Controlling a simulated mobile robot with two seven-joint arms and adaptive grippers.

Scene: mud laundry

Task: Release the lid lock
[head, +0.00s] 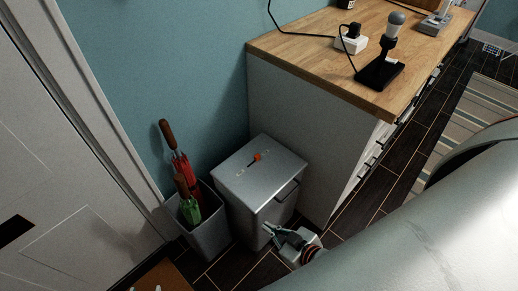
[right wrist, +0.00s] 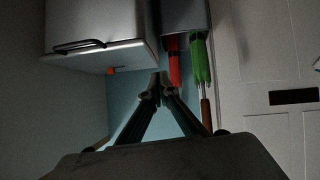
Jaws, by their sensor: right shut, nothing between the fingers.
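A silver metal bin (head: 268,205) with a flat lid (head: 245,172) stands against the blue wall. A small orange lock lever (head: 257,156) sits on a marked strip on the lid. In the right wrist view, which is upside down, the bin (right wrist: 95,28) is at the top left and the orange lever (right wrist: 111,71) shows at the lid's edge. My right gripper (head: 268,229) appears in front of the bin's lower front, apart from the lever. Its fingertips (right wrist: 160,80) are together and empty. My left gripper is not in view.
A grey holder (head: 198,215) with a red umbrella (head: 180,165) and a green umbrella (head: 188,205) stands left of the bin. A wooden-topped counter (head: 310,55) bearing a lamp (head: 385,55) and a charger is on the right. A white door (head: 60,190) is at left.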

